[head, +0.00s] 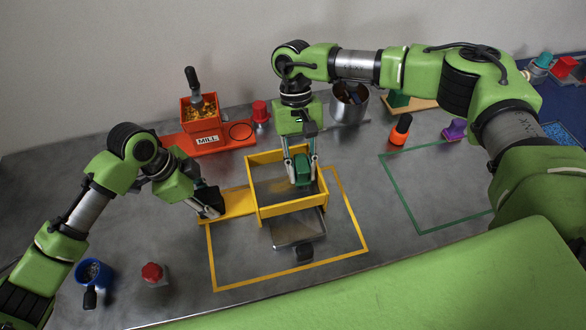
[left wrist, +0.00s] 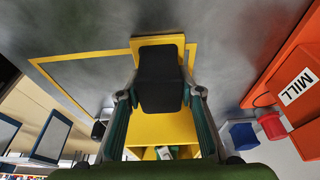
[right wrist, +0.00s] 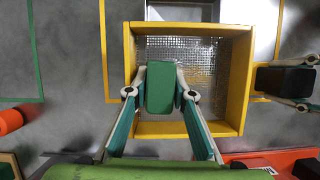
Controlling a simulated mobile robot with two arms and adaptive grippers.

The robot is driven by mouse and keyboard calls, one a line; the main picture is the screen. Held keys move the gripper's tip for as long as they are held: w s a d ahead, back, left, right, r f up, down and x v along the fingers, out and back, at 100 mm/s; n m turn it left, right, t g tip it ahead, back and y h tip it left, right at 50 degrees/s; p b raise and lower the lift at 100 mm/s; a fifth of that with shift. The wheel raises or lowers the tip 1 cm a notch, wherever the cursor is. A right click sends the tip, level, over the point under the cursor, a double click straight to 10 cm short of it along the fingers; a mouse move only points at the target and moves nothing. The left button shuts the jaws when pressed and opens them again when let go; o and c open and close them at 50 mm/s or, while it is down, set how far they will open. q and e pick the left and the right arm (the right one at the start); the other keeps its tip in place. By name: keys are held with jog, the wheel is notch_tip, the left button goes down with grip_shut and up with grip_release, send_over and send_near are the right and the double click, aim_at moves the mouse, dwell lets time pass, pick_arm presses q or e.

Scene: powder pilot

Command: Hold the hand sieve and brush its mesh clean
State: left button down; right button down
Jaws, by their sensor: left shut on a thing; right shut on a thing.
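The hand sieve is a yellow square frame (head: 253,190) with a grey mesh, inside the yellow outline on the table. My left gripper (head: 210,203) is shut on the sieve's black handle grip at the left; the grip (left wrist: 161,80) fills the space between its fingers in the left wrist view. My right gripper (head: 301,172) points down inside the frame, shut on a green block-like brush (right wrist: 160,88). In the right wrist view the brush is over the mesh (right wrist: 200,58), towards the left wall. Its bristles are hidden, so I cannot tell whether they touch the mesh.
A metal pan with a dark knob (head: 298,230) sits at the sieve's front side. The orange mill (head: 200,115) stands behind, with a red-capped jar beside it. A blue cup (head: 92,272) and red-capped jar (head: 152,272) are front left. The green outlined area (head: 430,185) is mostly clear.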

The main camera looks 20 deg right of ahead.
jog(key=shift+d+f, duration=0.1)
jog(key=shift+f, duration=0.1)
jog(key=shift+a+r, duration=0.1)
jog(key=shift+a, duration=0.75)
pick_arm(q)
jog(key=shift+w, duration=0.1)
pick_arm(e)
jog(key=shift+w+a+r, duration=0.1)
jog(key=shift+a+r, duration=0.05)
jog(key=shift+a, duration=3.2)
jog(key=shift+d+f, duration=0.2)
jog(key=shift+d, duration=4.1)
